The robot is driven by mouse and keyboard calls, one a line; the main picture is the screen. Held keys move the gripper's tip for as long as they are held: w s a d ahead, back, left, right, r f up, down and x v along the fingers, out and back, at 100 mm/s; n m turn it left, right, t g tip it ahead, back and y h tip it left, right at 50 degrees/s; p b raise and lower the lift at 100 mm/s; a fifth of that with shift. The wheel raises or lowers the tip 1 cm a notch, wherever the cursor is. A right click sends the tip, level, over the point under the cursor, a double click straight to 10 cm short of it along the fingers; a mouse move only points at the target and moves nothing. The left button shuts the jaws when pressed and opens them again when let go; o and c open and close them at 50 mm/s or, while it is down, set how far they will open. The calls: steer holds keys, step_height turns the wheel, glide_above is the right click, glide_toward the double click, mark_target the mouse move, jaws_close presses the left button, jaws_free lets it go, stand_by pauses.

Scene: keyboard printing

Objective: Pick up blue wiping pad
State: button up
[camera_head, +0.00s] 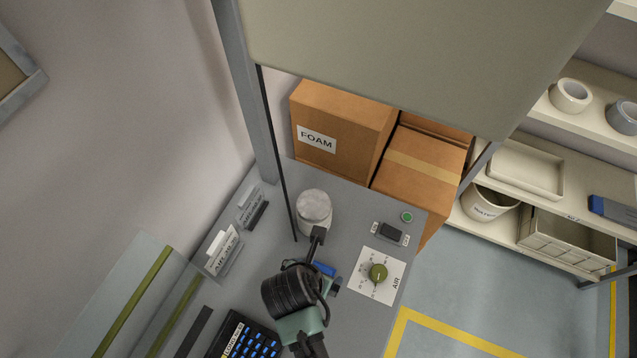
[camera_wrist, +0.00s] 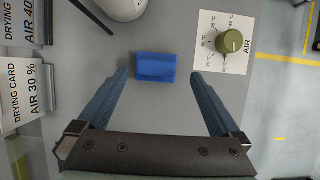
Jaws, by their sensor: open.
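The blue wiping pad (camera_wrist: 156,67) lies flat on the grey bench top in the wrist view. In the head view the blue pad (camera_head: 324,269) shows only in part, beside my dark wrist, which hides the rest. My gripper (camera_wrist: 159,75) is open and empty, pointing down at the bench. Its two blue-grey fingers stand wide apart, one to the left and one to the right of the pad's near edge, with gaps on both sides. I cannot tell how high the fingertips are above the bench.
A green AIR knob (camera_head: 378,272) on a white plate is right of the pad. A pale round-topped container (camera_head: 313,207) stands behind it. Drying card holders (camera_wrist: 18,84) are at left. A black keypad (camera_head: 244,338) and FOAM box (camera_head: 340,120) are also near the bench.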

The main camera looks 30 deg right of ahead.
steer(key=shift+p+x, duration=0.3)
steer(key=shift+x, duration=2.2)
steer(key=shift+w+a, duration=0.15)
steer(key=shift+c, duration=0.3)
steer(key=c, duration=1.4)
